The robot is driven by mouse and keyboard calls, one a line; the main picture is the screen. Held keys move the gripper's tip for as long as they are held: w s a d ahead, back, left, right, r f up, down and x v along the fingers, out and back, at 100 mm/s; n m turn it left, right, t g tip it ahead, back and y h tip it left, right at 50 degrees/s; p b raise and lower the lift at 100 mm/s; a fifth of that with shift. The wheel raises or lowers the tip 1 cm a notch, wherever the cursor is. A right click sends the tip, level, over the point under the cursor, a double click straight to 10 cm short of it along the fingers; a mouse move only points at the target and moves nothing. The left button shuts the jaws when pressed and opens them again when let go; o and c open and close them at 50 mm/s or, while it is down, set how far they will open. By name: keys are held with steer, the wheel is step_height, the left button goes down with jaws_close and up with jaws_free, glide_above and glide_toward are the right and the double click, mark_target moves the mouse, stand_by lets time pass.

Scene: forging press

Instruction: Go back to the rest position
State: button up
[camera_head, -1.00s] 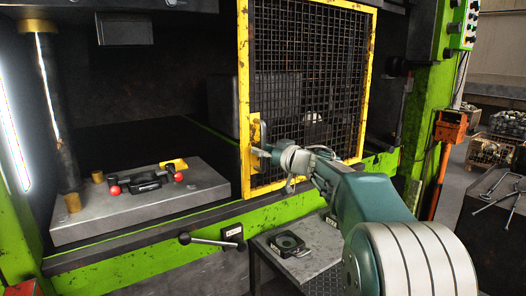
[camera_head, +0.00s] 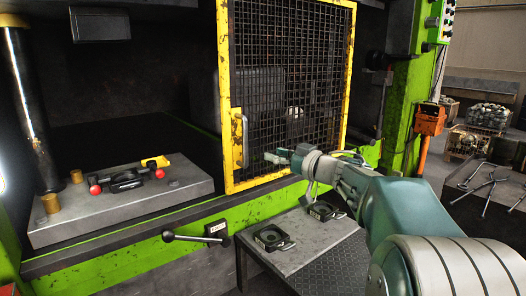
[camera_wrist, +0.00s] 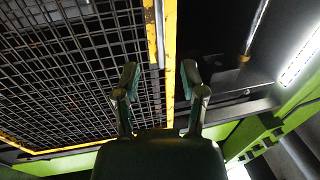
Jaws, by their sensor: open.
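My gripper (camera_head: 277,157) is in front of the lower part of the yellow-framed mesh door (camera_head: 286,88), to the right of the door's handle (camera_head: 239,140). It is small in the head view. In the wrist view my gripper (camera_wrist: 163,82) has its two fingers apart with nothing between them. The yellow door edge (camera_wrist: 168,45) lies behind the fingers there, with mesh to its left and the dark press opening to its right. The handle appears free of my gripper in the head view.
A lever (camera_head: 190,238) juts from the green press frame. A small table (camera_head: 326,240) with dark ring-shaped parts stands below my arm. A grey die block (camera_head: 130,205) with red-knobbed tooling sits at left. Tongs lie on a dark bench (camera_head: 470,210) at right.

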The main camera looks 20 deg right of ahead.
steer(key=shift+s+d, duration=0.2)
steer(key=shift+s, duration=0.15)
steer(key=s+a+f+m+g+h, duration=0.1)
steer(key=s+a+f+g+h, duration=0.1)
steer(key=s+f, duration=0.4)
steer(key=s+a+f+m+g+h, duration=0.2)
steer(key=s+a+f+g, duration=0.3)
steer(key=s, duration=0.9)
steer(key=s+a+f+m+g+h, duration=0.2)
steer(key=s+a+f+g+h, duration=0.1)
steer(key=s+a+f, duration=0.3)
steer(key=s+f+h, duration=0.1)
steer(key=s+f, duration=0.1)
steer(key=s, duration=0.2)
steer(key=shift+s+a, duration=0.15)
steer(key=shift+s, duration=0.25)
